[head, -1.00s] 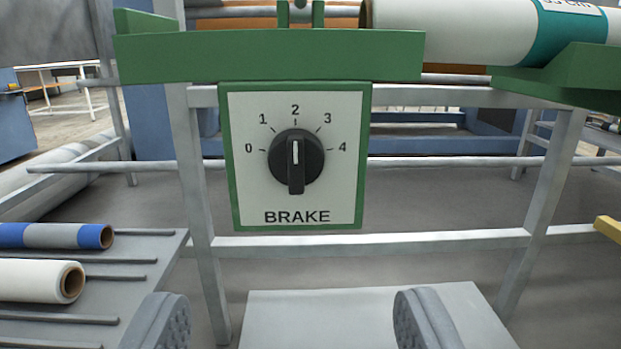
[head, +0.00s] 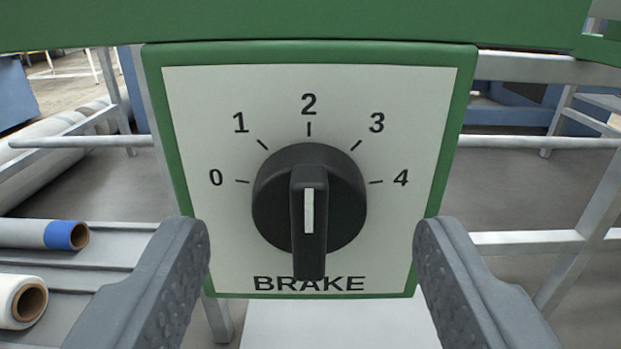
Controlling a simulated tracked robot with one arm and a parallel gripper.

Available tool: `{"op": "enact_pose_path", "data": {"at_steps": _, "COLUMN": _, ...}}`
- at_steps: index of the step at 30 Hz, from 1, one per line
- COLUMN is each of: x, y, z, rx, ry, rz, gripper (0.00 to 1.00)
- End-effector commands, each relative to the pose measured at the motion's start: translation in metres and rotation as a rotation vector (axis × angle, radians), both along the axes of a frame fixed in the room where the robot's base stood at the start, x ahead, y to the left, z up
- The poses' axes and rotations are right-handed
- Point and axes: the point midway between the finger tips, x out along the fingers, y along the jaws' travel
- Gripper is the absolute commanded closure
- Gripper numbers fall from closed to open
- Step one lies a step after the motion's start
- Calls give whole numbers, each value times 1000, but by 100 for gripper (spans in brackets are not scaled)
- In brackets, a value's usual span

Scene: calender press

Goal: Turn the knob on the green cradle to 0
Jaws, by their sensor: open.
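The black knob (head: 335,215) sits in the middle of a white dial plate (head: 200,110) marked 0 to 4, with BRAKE printed below. Its raised grip bar stands vertical, and its white line points up toward the 2. The plate has a green frame and hangs under the green cradle (head: 310,22). My gripper (head: 312,235) is open, one finger on each side of the knob in the picture. The fingers are apart from the knob and nearer to me than the plate. Nothing is between them but the view of the knob.
A grey rack at the left holds a blue-banded roll (head: 66,235) and a white roll (head: 22,301). Grey metal rails (head: 540,142) and a slanted leg run behind and right of the plate. The space straight before the knob is clear.

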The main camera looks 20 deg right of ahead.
Motion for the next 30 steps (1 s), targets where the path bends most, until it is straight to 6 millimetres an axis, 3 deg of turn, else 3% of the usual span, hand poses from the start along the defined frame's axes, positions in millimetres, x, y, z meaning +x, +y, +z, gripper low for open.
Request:
{"op": "enact_pose_path", "data": {"at_steps": 6, "x": 13, "y": -4, "z": 0, "rx": 2, "ry": -1, "rz": 0, "gripper": 43}}
{"op": "enact_pose_path", "data": {"at_steps": 14, "x": 14, "y": -4, "z": 0, "rx": 1, "ry": 1, "rz": 0, "gripper": 43}}
{"op": "enact_pose_path", "data": {"at_steps": 15, "x": 14, "y": -4, "z": 0, "rx": 1, "ry": 0, "rz": 0, "gripper": 46}}
{"op": "enact_pose_path", "data": {"at_steps": 19, "x": 13, "y": -4, "z": 0, "rx": 1, "ry": 1, "rz": 0, "gripper": 82}}
{"op": "enact_pose_path", "data": {"at_steps": 20, "x": 13, "y": -4, "z": 0, "rx": 1, "ry": 1, "rz": 0, "gripper": 86}}
{"op": "enact_pose_path", "data": {"at_steps": 30, "x": 13, "y": -4, "z": 1, "rx": -32, "ry": 12, "rz": -1, "gripper": 86}}
